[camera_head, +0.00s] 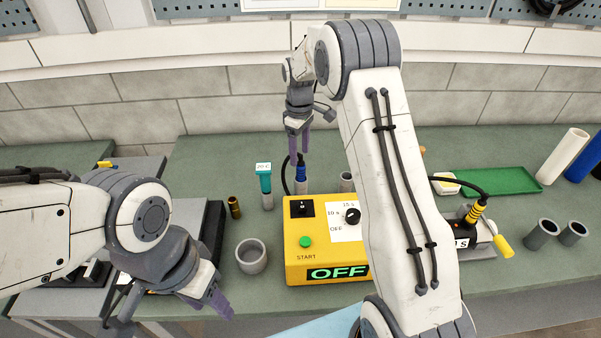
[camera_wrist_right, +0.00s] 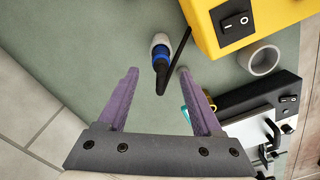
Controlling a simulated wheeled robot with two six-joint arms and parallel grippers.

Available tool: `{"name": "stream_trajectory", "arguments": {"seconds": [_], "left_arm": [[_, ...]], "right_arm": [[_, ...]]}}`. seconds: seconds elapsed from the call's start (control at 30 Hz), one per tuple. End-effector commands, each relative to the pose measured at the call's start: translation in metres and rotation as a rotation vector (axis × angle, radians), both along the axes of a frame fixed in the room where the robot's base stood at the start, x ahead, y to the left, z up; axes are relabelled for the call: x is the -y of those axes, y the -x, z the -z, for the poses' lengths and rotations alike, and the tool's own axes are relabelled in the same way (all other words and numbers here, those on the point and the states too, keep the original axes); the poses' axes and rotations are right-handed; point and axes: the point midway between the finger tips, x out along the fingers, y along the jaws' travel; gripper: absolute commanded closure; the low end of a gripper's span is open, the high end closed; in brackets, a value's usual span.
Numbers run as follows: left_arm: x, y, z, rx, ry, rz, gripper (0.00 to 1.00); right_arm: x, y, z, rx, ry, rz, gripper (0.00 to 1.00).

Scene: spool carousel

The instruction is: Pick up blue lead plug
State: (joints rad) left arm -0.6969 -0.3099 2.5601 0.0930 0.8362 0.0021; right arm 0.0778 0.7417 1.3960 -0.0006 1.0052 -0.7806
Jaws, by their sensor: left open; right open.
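The blue lead plug (camera_head: 301,173) stands upright behind the yellow box, with a grey piece below it and a black cable beside it. It also shows in the right wrist view (camera_wrist_right: 161,56), ahead of and between the fingertips. My right gripper (camera_head: 299,160) hangs fingers-down just above the plug in the head view. Its purple fingers are open in the right wrist view (camera_wrist_right: 158,74), with nothing gripped; whether they touch the plug cannot be told. My left gripper (camera_head: 218,302) is open and empty at the lower left, away from the plug.
The yellow box (camera_head: 293,266) reading OFF stands in front of the plug. A teal-topped piece (camera_head: 264,182) and a grey cup (camera_head: 251,257) stand left of it. A green tray (camera_head: 490,181) and grey tubes (camera_head: 541,234) are at right. My right arm hides part of the bench.

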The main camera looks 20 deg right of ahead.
Motion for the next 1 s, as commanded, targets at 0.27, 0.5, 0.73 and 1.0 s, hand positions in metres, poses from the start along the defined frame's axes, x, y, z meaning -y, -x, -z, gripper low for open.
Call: {"name": "stream_trajectory", "arguments": {"seconds": [0.27,0.5,0.73,1.0], "left_arm": [[0.0,0.0,-0.015,0.0,0.0,0.002,0.5],[0.0,0.0,-0.035,0.001,0.0,0.006,0.5],[0.0,0.0,-0.035,0.001,0.0,0.007,0.5],[0.0,0.0,-0.035,0.001,0.0,0.006,0.5]], "right_arm": [[0.0,0.003,0.022,-0.004,0.0,0.001,0.33],[0.002,0.006,0.057,-0.003,-0.001,0.001,0.33],[0.003,0.005,0.067,0.001,-0.001,0.001,0.33],[0.002,0.005,0.067,0.001,0.0,0.001,0.98]]}}
